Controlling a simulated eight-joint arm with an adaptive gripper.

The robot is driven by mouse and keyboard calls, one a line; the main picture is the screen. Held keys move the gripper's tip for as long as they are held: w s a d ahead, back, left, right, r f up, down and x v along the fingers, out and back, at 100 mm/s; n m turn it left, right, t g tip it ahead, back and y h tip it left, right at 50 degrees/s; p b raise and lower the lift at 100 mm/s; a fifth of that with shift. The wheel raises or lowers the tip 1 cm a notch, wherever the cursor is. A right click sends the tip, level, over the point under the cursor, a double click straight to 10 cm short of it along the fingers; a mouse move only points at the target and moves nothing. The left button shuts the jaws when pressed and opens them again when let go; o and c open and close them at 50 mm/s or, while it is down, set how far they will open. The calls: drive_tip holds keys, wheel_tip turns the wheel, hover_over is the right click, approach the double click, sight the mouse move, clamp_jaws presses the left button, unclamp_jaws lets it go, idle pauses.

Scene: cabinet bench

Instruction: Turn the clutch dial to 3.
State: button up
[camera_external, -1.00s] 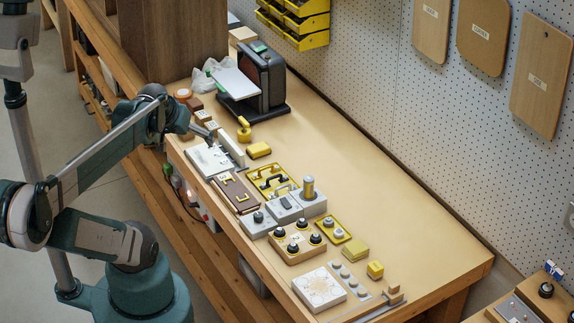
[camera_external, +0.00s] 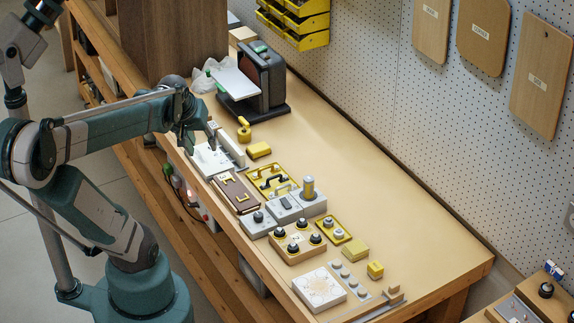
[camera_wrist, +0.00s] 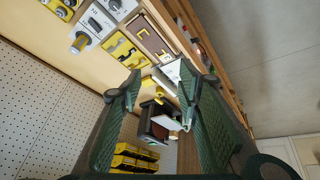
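I cannot tell for sure which control is the clutch dial; no label is readable. One candidate is a grey box with a black knob (camera_external: 258,217), left of a grey switch box (camera_external: 285,208). Others are the black knobs on a wooden box (camera_external: 298,245). The grey box with the black knob shows partly at the top of the wrist view (camera_wrist: 113,5). My gripper (camera_external: 203,135) is above the white panel (camera_external: 210,161), behind these boxes and apart from them. In the wrist view its two fingers (camera_wrist: 160,82) are spread with nothing held between them.
A grey box with an upright yellow post (camera_external: 308,190) stands beside the switch box. A yellow handle tray (camera_external: 266,176) and brown panel (camera_external: 236,194) lie close by. A black machine (camera_external: 265,80) stands behind my gripper. The bench's right side (camera_external: 400,220) is clear.

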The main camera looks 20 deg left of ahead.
drive_tip(key=w+d+f+n+g, duration=0.3)
drive_tip(key=w+d+f, duration=0.1)
drive_tip(key=d+f, duration=0.4)
drive_tip(key=n+g, duration=0.2)
drive_tip(key=g, duration=0.1)
hover_over(258, 214)
wheel_tip(258, 214, down, 10)
drive_tip(key=shift+r, duration=0.1)
drive_tip(key=shift+f, duration=0.25)
drive_tip(key=shift+f+b, duration=0.75)
drive_tip(key=shift+f, duration=3.05)
drive_tip(key=c, duration=0.9)
